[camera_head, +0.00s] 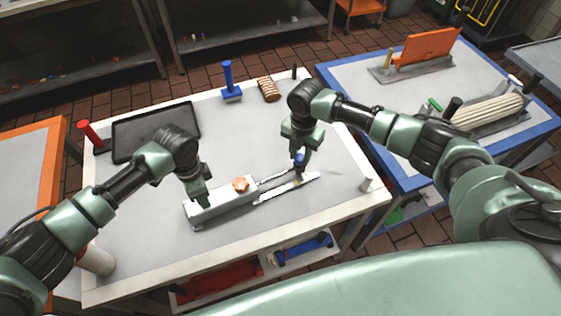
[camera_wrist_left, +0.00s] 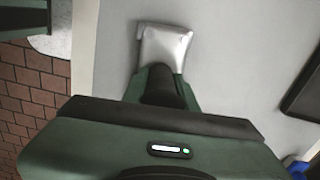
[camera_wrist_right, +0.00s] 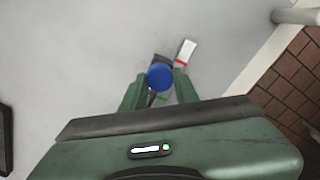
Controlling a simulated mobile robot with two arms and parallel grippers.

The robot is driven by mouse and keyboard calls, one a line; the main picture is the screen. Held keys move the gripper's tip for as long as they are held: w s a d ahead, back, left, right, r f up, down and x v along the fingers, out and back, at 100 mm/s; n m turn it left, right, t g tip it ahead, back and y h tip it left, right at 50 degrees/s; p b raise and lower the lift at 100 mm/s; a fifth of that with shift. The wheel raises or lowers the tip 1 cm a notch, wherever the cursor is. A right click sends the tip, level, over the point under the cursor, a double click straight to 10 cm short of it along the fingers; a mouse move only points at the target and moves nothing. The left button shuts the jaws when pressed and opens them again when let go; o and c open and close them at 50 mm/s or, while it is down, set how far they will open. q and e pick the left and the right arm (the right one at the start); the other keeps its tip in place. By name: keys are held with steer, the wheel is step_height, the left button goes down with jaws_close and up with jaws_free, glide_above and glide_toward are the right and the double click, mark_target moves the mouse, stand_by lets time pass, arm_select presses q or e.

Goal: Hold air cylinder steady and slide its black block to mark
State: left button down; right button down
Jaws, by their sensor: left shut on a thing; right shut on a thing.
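The air cylinder has a silver-white body (camera_head: 225,200) on the table, with two pale rails (camera_head: 288,190) reaching to the right. My left gripper (camera_head: 202,199) is shut on the body near its left end; the silver end (camera_wrist_left: 165,45) shows beyond the fingers in the left wrist view. A blue knob (camera_wrist_right: 159,76) sits between the fingers of my right gripper (camera_wrist_right: 155,82), which is shut on it. Part of the black block (camera_wrist_right: 160,59) shows under the knob; the rest is hidden. A white rail end with a red mark (camera_wrist_right: 186,52) lies just beyond.
An orange knob (camera_head: 240,184) sits on the cylinder body. A black tray (camera_head: 155,130), a red-handled tool (camera_head: 90,134), a blue stand (camera_head: 230,85) and a ribbed brown piece (camera_head: 268,90) stand further back.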

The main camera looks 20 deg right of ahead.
steer(key=shift+w+d, duration=0.1)
steer(key=shift+d, duration=0.8)
steer(key=c, duration=1.1)
jaws_free()
steer(key=shift+o, duration=0.2)
steer(key=shift+a, duration=0.1)
steer(key=shift+r, duration=0.25)
step_height(320, 180, up, 12)
steer(key=shift+f, duration=0.25)
